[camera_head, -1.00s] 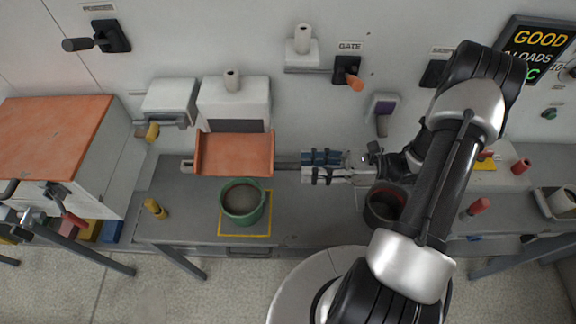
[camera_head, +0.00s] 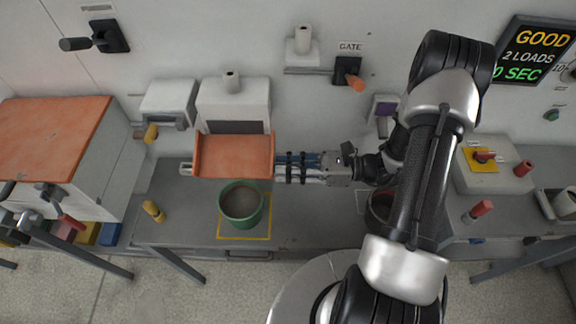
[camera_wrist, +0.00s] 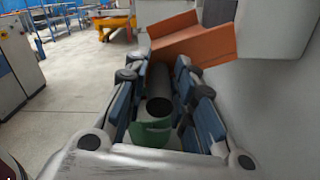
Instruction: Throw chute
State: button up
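The orange chute (camera_head: 233,157) is a shallow tray with raised sides, in front of a white wall unit; it also shows in the wrist view (camera_wrist: 195,40). A dark round bar (camera_wrist: 157,88) runs from the chute side toward my wrist. My gripper (camera_head: 278,167) is at the chute's right side. In the wrist view its blue-padded fingers lie on either side of the bar, with a gap visible, so it looks open around it. Contact at the fingertips is hidden.
The pot stands on a yellow-outlined square on the grey bench (camera_head: 185,225). The GATE lever (camera_head: 354,81) is on the wall above my gripper. A dark pot (camera_head: 380,208) stands partly behind my arm. An orange-topped cabinet (camera_head: 50,135) is at left. A board (camera_head: 535,52) reads GOOD, 2 LOADS.

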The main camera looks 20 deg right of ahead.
grip_shut()
jog(key=shift+r, duration=0.15)
dwell(0.4)
